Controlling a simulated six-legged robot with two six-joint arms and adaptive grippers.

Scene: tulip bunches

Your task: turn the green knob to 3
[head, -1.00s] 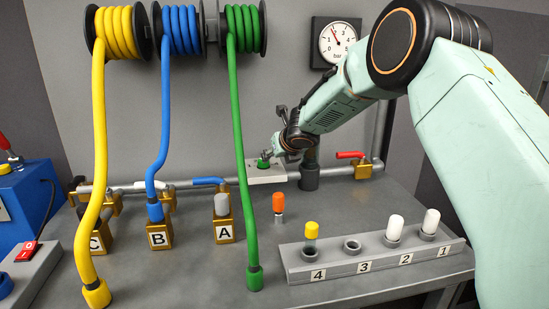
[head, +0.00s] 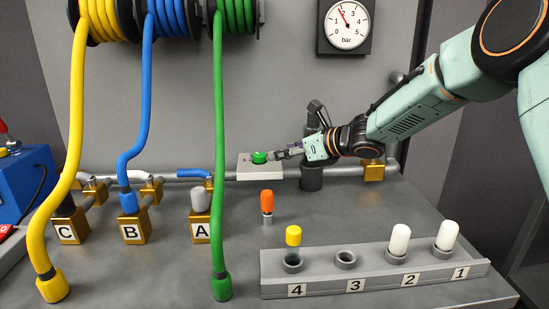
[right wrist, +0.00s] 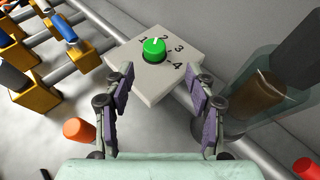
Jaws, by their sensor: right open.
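The green knob (head: 259,157) sits on a pale plate (head: 246,172) at the back of the bench, in front of the wall. In the right wrist view the knob (right wrist: 154,49) is round, and its white mark points to about 2. The plate (right wrist: 150,88) carries the numbers 1 to 4 around it. My right gripper (head: 282,154) is just right of the knob in the head view. In the right wrist view its two purple-padded fingers (right wrist: 164,78) are apart and empty, short of the knob. My left gripper is not in view.
A dark upright post (head: 311,176) stands close to the right of the plate, beside the pipe. An orange-topped plug (head: 267,205) stands in front. A grey rack (head: 375,280) with numbered sockets is at front right. The green hose (head: 219,200) hangs to the left.

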